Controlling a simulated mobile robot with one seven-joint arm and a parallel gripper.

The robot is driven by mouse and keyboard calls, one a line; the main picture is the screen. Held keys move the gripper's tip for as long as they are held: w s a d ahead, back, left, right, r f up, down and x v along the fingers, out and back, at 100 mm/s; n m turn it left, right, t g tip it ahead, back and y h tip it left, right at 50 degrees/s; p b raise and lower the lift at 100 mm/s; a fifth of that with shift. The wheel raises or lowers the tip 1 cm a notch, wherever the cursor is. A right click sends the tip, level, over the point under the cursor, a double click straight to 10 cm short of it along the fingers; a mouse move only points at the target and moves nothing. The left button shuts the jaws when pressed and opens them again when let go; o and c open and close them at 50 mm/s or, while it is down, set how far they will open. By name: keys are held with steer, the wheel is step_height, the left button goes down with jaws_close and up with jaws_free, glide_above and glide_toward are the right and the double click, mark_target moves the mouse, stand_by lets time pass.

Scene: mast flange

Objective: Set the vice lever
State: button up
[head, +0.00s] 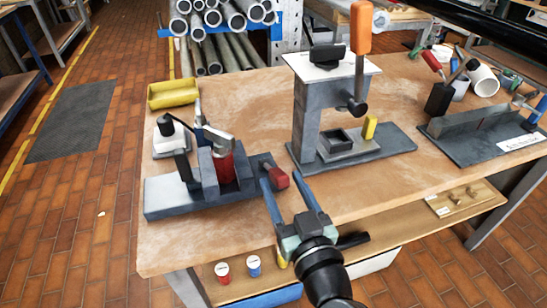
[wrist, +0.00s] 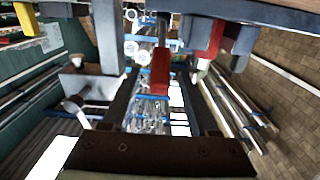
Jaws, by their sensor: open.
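The vice (head: 205,180) is a blue-grey block on a long base at the left of the bench, with a red cylinder (head: 224,165) standing in its jaws. Its lever ends in a red handle (head: 278,177) at the right end of the vice. My gripper (head: 282,181) is open, with its two blue fingers pointing at the vice and their tips around the red handle. In the wrist view the red handle (wrist: 160,75) shows between the two dark fingers, apart from both. That view looks upside down, and whether the tips reach past the handle is unclear.
A press (head: 305,120) with an orange-handled lever (head: 361,28) stands just right of the vice. A yellow bin (head: 173,93) and a small white-based device (head: 170,138) are behind the vice. A dark fixture (head: 485,135) is at the right. The bench's front edge lies under my gripper.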

mark_target(276, 170)
steer(key=x, duration=0.6)
steer(key=shift+w+p, duration=0.1)
steer(key=shift+p, duration=0.2)
steer(key=shift+c, duration=0.2)
jaws_close()
stand_by(0.9)
